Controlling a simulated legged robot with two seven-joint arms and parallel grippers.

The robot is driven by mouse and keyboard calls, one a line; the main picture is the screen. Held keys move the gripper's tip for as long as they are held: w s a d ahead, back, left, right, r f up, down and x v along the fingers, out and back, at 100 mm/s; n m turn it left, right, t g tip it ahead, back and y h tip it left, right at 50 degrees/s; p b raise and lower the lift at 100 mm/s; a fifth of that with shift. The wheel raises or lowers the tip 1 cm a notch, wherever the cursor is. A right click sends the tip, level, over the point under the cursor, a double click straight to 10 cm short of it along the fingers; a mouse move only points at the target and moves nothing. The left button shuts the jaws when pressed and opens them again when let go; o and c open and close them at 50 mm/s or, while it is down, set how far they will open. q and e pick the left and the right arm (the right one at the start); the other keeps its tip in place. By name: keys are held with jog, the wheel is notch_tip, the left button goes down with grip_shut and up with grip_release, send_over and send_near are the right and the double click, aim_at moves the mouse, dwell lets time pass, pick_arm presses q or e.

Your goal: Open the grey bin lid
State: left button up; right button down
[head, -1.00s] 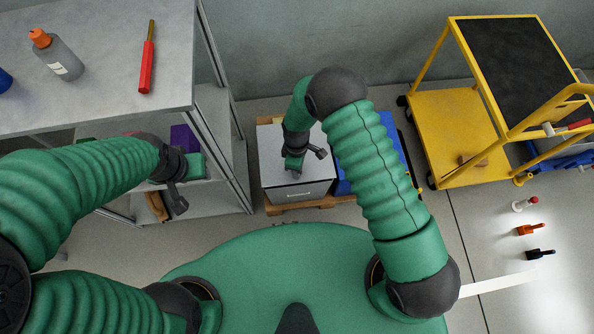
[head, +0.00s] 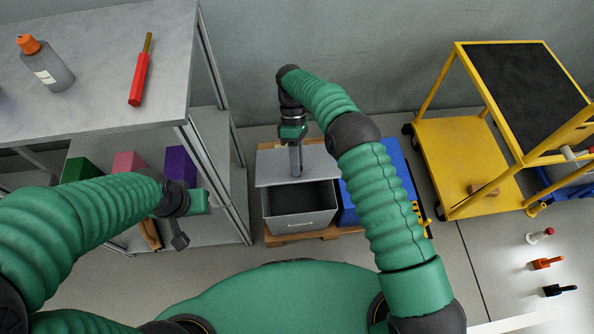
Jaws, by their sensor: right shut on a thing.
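The grey bin (head: 300,222) stands on a wooden pallet at the middle of the head view, with its dark inside showing at the front. Its grey lid (head: 270,170) is tilted up at the back, partly open. My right gripper (head: 296,172) reaches down from above and is shut on the lid near its middle. The fingertips are partly hidden against the lid. My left gripper (head: 180,240) hangs at the left, in front of the shelf, away from the bin. Its finger opening is not clear.
A blue bin (head: 400,165) stands right beside the grey bin. A grey shelf unit (head: 160,95) with a bottle (head: 50,72) and a red-handled tool (head: 140,80) is at the left. A yellow cart (head: 460,150) stands at the right. Several small tools lie on the floor at the right.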

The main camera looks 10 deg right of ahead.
jog(key=shift+w+d, duration=0.1)
jog(key=shift+d, duration=0.2)
jog(key=c, duration=1.3)
grip_release()
jog(key=shift+o, duration=0.2)
jog(key=shift+a+r, duration=0.1)
notch_tip(320, 180, up, 4)
jog(key=shift+r+p, duration=0.1)
jog(key=shift+p, duration=1.05)
jog(key=s+a+p, duration=0.2)
jog(key=s+p, duration=0.2)
jog(key=s, duration=1.1)
jog(key=shift+s+r, duration=0.3)
jog(key=shift+s, duration=0.1)
